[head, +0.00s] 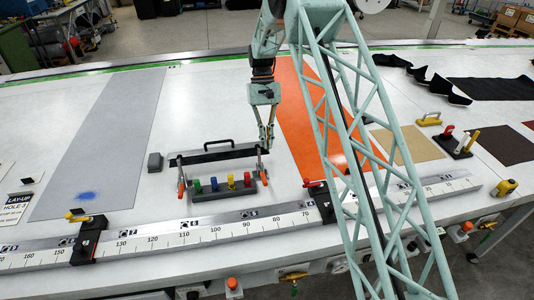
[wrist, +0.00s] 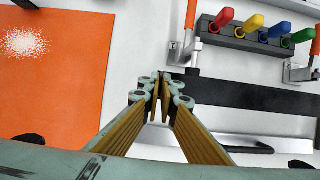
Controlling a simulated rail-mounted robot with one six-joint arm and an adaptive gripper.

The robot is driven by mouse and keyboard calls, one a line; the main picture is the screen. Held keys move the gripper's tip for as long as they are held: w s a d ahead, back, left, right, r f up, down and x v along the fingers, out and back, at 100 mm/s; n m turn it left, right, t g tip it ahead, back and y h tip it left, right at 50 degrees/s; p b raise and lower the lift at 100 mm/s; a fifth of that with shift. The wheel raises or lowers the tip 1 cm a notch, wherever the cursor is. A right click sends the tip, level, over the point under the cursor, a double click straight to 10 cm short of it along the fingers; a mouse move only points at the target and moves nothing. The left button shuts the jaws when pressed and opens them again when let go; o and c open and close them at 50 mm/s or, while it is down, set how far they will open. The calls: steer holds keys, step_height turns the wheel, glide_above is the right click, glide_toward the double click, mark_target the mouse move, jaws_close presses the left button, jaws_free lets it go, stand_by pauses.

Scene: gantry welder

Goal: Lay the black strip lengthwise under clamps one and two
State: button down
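The black strip (head: 215,154) lies across the space at the two clamps, between the black handle and the colored row in the head view. It also shows in the wrist view (wrist: 250,96), running right from my fingertips. The left clamp (head: 181,186) and right clamp (head: 262,173) have orange handles and stand near the strip's ends. Both also show in the wrist view, one (wrist: 190,18) above my fingertips and one (wrist: 315,50) at the right edge. My gripper (head: 267,146) points down at the strip's right end. Its fingertips (wrist: 159,92) are close together; whether they grip the strip is unclear.
A rack (head: 226,190) of red, yellow, blue and green pegs stands in front of the strip. A black handle (head: 205,143) stands behind. An orange sheet (head: 297,115) lies to the right, a grey sheet (head: 105,140) to the left. A ruler rail (head: 190,233) runs along the front.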

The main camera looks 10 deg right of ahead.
steer(key=shift+f, duration=1.2)
steer(key=shift+f, duration=1.85)
steer(key=c, duration=3.3)
jaws_free()
steer(key=shift+c, duration=0.2)
steer(key=o, duration=0.4)
steer(key=shift+v, duration=6.15)
